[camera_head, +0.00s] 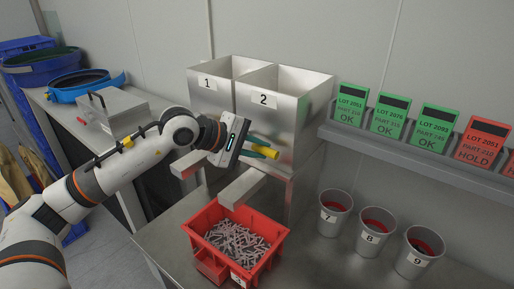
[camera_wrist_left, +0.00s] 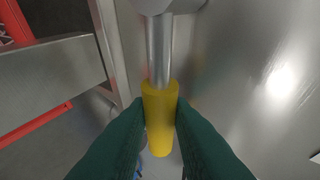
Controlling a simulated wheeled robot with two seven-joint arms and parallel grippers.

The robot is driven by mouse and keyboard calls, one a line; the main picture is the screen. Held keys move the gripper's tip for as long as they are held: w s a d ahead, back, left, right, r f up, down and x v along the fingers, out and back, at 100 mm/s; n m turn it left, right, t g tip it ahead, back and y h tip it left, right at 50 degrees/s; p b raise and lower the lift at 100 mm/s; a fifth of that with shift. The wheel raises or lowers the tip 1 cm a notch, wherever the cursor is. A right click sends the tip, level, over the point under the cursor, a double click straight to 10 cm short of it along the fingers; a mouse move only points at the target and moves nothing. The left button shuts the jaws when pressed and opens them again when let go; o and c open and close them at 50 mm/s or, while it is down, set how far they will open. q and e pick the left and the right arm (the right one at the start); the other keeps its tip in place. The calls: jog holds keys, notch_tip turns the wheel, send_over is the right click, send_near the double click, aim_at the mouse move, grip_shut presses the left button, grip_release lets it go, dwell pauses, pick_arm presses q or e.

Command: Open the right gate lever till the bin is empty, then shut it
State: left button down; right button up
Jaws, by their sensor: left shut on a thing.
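Two metal bins stand side by side against the wall: bin 1 (camera_head: 207,97) and bin 2 (camera_head: 262,121) to its right. Their visible upper insides are bare metal; their bottoms are hidden. My left gripper (camera_head: 263,151) is at the front of bin 2, its fingers shut on the yellow grip of the right gate lever (camera_head: 274,153). In the left wrist view the yellow grip (camera_wrist_left: 160,103) sits between both dark green fingers, on a metal rod. A chute (camera_head: 243,188) slopes below bin 2 towards a red crate (camera_head: 269,262) holding many small grey parts. My right gripper is out of view.
Three grey cups, cup 7 (camera_head: 330,225), cup 8 (camera_head: 370,240) and cup 9 (camera_head: 412,261), stand right of the crate. A shelf (camera_head: 400,150) above carries green OK cards and red HOLD cards. A side bench with blue tubs (camera_head: 85,92) is at left.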

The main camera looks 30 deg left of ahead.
pick_arm(q)
jog(key=c, duration=1.6)
grip_release()
jog(key=shift+d+f, duration=0.1)
jog(key=shift+o, duration=0.2)
jog(key=shift+s+a+r+b, duration=0.2)
jog(key=shift+s+a+b, duration=0.1)
jog(key=shift+a, duration=0.05)
jog(key=b+v, duration=0.2)
jog(key=v, duration=0.2)
jog(key=shift+s+a, duration=0.2)
jog(key=shift+s, duration=0.05)
jog(key=b, duration=0.6)
send_near(257, 150)
jog(key=shift+s+r, duration=0.7)
jog(key=shift+s, duration=0.05)
jog(key=shift+a+r, duration=0.1)
jog(key=shift+a, duration=0.25)
